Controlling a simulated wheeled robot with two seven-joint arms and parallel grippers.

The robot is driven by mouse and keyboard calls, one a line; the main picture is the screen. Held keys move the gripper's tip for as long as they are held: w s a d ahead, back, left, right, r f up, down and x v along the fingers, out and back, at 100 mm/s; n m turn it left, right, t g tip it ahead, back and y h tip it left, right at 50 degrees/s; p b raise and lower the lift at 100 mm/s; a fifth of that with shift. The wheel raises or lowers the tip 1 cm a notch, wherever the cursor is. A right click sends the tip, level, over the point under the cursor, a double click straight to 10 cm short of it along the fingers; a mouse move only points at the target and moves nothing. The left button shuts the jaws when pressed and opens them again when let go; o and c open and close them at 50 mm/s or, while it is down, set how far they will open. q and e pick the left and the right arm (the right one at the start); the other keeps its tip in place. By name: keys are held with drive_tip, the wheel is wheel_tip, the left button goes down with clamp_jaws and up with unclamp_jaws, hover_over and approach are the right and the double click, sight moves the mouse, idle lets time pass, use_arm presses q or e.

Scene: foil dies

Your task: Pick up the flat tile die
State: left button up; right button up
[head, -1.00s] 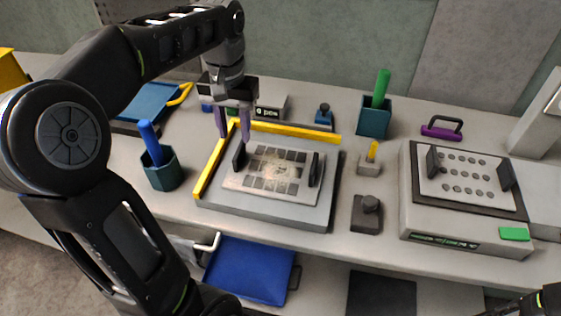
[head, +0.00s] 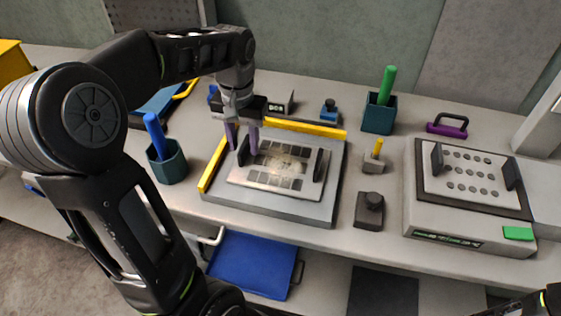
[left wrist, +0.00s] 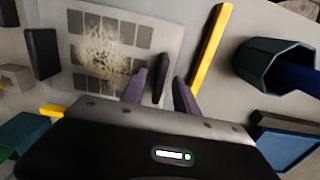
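The flat tile die (head: 265,182) is a light plate with rows of dark grey squares and a pale, speckled patch over its middle. It lies on a grey bed and has upright black grips at its left and right ends. My left gripper (head: 243,143) is open, with its purple fingers pointing down at the left grip. In the left wrist view, the die (left wrist: 72,50) has its near black grip (left wrist: 162,68) between the two finger tips, apparently with gaps on both sides.
Yellow rails (head: 308,131) edge the grey bed (head: 260,206) at left and back. A teal cup (head: 172,166) with a blue rod stands close to its left. A machine (head: 425,222) at the right carries a plate with round holes. A dark knobbed block (head: 369,211) stands between them.

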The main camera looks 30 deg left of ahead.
use_arm(q)
wheel_tip(320, 180, down, 2)
drive_tip(key=shift+f, duration=0.1)
drive_tip(key=shift+c, duration=0.6)
clamp_jaws()
idle(1.2)
